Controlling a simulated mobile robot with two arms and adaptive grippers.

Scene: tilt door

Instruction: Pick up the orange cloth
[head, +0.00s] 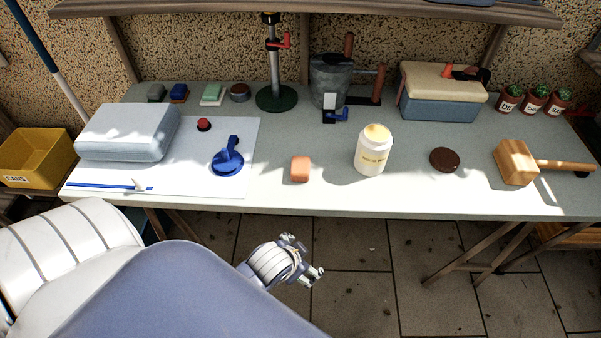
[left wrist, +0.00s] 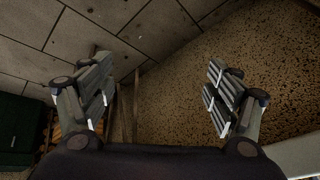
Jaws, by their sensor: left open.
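A small orange block-like piece (head: 300,169) with rounded edges lies on the workbench (head: 330,200) near its front edge; it is the only orange thing that could be the cloth. My left gripper (head: 309,258) is below and in front of the bench edge, over the floor, apart from the orange piece. In the left wrist view its two fingers stand wide apart with nothing between them (left wrist: 158,92). That view shows floor and speckled wall, and no orange piece. My right gripper is in neither view.
A white jar (head: 374,150) stands right of the orange piece, with a brown lid (head: 444,160) and a wooden mallet (head: 516,163) further right. A blue clamp-like thing (head: 227,163) and pale bundle (head: 127,133) are left. Bench between orange piece and jar is clear.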

